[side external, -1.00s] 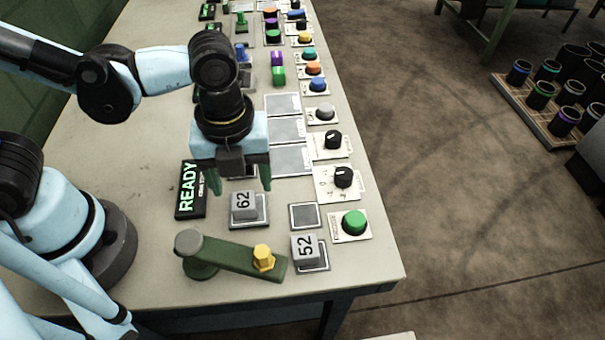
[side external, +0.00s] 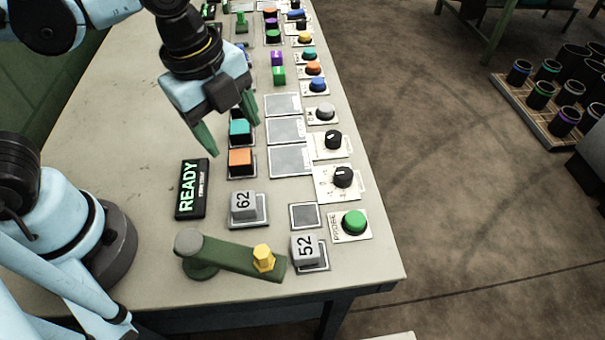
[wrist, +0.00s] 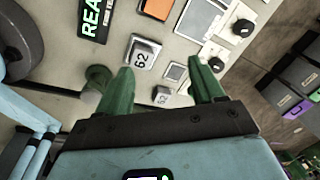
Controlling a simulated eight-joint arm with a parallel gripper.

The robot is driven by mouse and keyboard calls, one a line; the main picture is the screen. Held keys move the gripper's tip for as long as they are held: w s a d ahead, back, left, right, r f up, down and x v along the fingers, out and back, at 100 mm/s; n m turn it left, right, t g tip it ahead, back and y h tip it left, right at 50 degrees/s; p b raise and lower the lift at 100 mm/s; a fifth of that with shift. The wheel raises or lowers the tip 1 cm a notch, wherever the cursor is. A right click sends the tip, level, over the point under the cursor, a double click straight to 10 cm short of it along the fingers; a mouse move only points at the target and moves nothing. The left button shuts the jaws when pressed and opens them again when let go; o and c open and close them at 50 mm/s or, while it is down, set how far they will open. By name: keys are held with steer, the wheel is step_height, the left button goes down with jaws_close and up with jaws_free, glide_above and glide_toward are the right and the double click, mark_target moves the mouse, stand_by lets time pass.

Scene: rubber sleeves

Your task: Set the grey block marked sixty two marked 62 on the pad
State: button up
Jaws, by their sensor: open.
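The grey block marked 62 (side external: 243,204) sits on a square plate near the front of the bench, right of the READY sign. It also shows in the wrist view (wrist: 143,54), above and between my fingers. An empty grey pad (side external: 305,215) lies to its right; it shows in the wrist view too (wrist: 176,73). A grey block marked 52 (side external: 305,246) sits on a plate in front of that pad. My gripper (side external: 236,138) is open and empty, tilted, above and behind block 62. In the wrist view my green fingers (wrist: 163,88) are spread apart.
A green lever arm with a yellow knob (side external: 263,258) lies in front of block 62. A green button (side external: 354,222) and black dials (side external: 343,177) line the right edge. Orange (side external: 241,162) and teal (side external: 240,132) blocks stand behind. The READY sign (side external: 191,188) is at left.

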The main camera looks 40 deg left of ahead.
steer(key=w+a+n+t, duration=0.2)
steer(key=a+n, duration=0.4)
steer(key=n, duration=0.4)
steer(key=w+a+n+t, duration=0.2)
steer(key=a+n, duration=0.3)
steer(key=n, duration=0.5)
steer(key=shift+a+r+t+y, duration=0.25)
steer(key=shift+a+t+y, duration=0.15)
steer(key=shift+t, duration=0.4)
